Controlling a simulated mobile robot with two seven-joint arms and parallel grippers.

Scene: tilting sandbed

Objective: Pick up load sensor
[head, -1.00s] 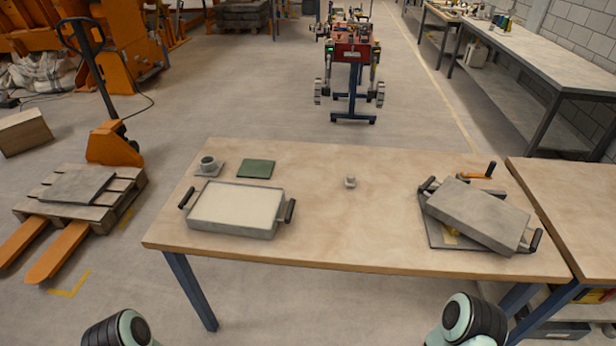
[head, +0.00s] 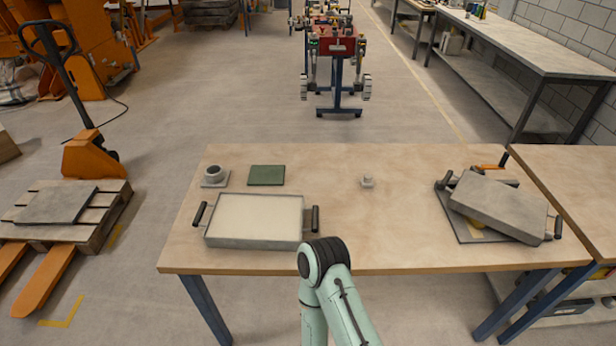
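A small light-grey piece with a round knob on a small base (head: 367,181) stands alone near the middle of the wooden table (head: 400,245); it looks like the load sensor. A grey round cup-like part on a flat square plate (head: 214,177) sits at the table's back left; I cannot tell whether it belongs to the sensor. One of my arms rises from the bottom middle, and its dark-capped joint is in front of the table's front edge. Neither of my grippers shows in the head view.
A shallow tray of pale sand (head: 255,242) with black handles lies at front left, with a green plate (head: 267,175) behind it. At right, a grey tilted box (head: 497,208) with handles rests on a plate. A second table (head: 580,190) adjoins at right.

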